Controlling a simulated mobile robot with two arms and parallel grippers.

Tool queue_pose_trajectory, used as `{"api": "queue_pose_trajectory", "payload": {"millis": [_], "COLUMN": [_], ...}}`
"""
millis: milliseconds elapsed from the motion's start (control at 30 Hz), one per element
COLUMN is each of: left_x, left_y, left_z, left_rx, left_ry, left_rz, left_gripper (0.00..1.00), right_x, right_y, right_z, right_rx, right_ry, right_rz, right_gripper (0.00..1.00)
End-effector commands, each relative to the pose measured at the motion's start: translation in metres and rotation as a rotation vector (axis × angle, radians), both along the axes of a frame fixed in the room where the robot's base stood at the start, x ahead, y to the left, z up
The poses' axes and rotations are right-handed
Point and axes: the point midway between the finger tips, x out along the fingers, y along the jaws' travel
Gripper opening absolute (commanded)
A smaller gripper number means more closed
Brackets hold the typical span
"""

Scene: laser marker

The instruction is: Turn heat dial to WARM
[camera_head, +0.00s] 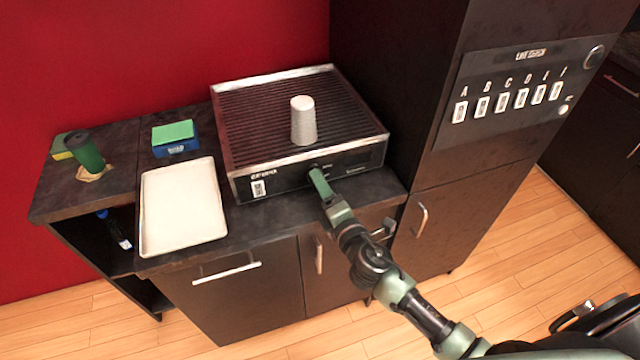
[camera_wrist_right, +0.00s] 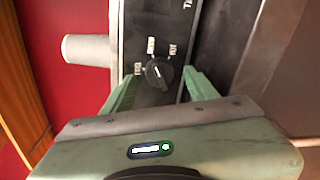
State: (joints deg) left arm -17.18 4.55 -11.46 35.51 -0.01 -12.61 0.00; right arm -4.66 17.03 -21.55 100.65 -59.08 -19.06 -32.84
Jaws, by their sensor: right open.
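The heat dial (camera_wrist_right: 158,72) is a round black knob on the dark front panel of the grill machine (camera_head: 300,112), with small white labels around it that are too blurred to read surely. In the head view the dial is hidden by my right gripper (camera_head: 318,180), which is at the panel. In the right wrist view my right gripper (camera_wrist_right: 155,88) is open, with one green finger on each side of the dial. I cannot tell whether the fingers touch it. My left gripper is not in view.
A white cup (camera_head: 303,122) stands on the grill top. A pale tray (camera_head: 183,205), a blue and green box (camera_head: 174,138) and a green cup (camera_head: 84,152) are on the counter to the left. A tall dark cabinet (camera_head: 400,90) with lettered switches closes off the right.

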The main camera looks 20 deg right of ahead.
Motion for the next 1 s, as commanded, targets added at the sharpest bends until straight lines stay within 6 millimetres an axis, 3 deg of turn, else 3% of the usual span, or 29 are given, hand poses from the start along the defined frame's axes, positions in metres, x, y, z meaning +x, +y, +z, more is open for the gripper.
{"api": "queue_pose_trajectory", "payload": {"millis": [100,333,1000], "left_x": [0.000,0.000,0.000], "left_y": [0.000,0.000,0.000], "left_z": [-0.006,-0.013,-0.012], "left_rx": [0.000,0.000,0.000], "left_ry": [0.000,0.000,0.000], "left_rz": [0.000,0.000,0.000], "left_gripper": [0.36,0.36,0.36], "right_x": [-0.023,-0.052,-0.058], "right_y": [-0.002,-0.005,-0.010], "right_z": [-0.001,0.003,0.006], "right_rx": [0.001,0.000,0.034], "right_ry": [0.003,0.002,0.012], "right_rz": [0.000,0.000,-0.025], "right_gripper": [0.58,0.58,0.58]}}
